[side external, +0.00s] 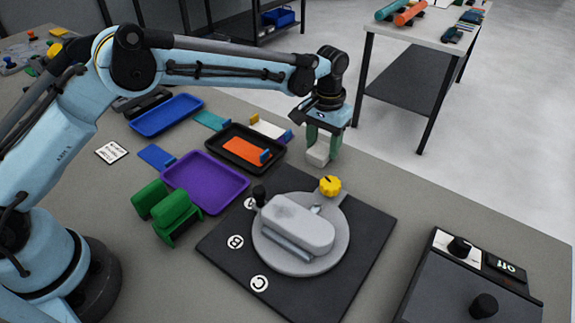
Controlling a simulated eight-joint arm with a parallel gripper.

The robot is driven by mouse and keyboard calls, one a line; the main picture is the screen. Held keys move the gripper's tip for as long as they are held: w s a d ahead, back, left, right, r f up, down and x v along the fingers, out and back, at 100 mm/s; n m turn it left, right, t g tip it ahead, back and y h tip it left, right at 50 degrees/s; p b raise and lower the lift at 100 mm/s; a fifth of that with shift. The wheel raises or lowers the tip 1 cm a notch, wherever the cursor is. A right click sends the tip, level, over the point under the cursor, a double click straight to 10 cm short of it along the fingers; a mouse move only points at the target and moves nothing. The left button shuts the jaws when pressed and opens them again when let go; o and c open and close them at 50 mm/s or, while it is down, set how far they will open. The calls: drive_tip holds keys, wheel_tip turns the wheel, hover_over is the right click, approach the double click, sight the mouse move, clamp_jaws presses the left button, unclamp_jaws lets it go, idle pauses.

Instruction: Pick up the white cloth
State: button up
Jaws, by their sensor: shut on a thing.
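The white cloth (318,156) looks like a small pale block beneath my gripper, to the right of the black tray. My gripper (323,146) points down with its green fingers shut on the white cloth. The fingers hide the upper part of the cloth. I cannot tell from this single view whether its lower end touches the table or hangs a little above it.
A black tray (219,147) holds an orange tool (246,149). Purple (232,190) and blue (166,127) trays lie left. A black board (358,254) bears a grey round fixture (265,246) with a yellow knob (330,186). A control box (430,295) sits front right.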

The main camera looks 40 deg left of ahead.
sight(324, 149)
drive_tip(key=shift+r, duration=0.15)
drive_tip(key=shift+r, duration=0.25)
drive_tip(key=r, duration=0.3)
drive_tip(key=shift+s+d+r, duration=0.25)
drive_tip(key=shift+r, duration=0.15)
drive_tip(key=s+d+r, duration=0.6)
drive_tip(key=s+d, duration=0.1)
drive_tip(key=s, duration=0.1)
drive_tip(key=shift+d+r, duration=0.15)
drive_tip(key=shift+r, duration=0.05)
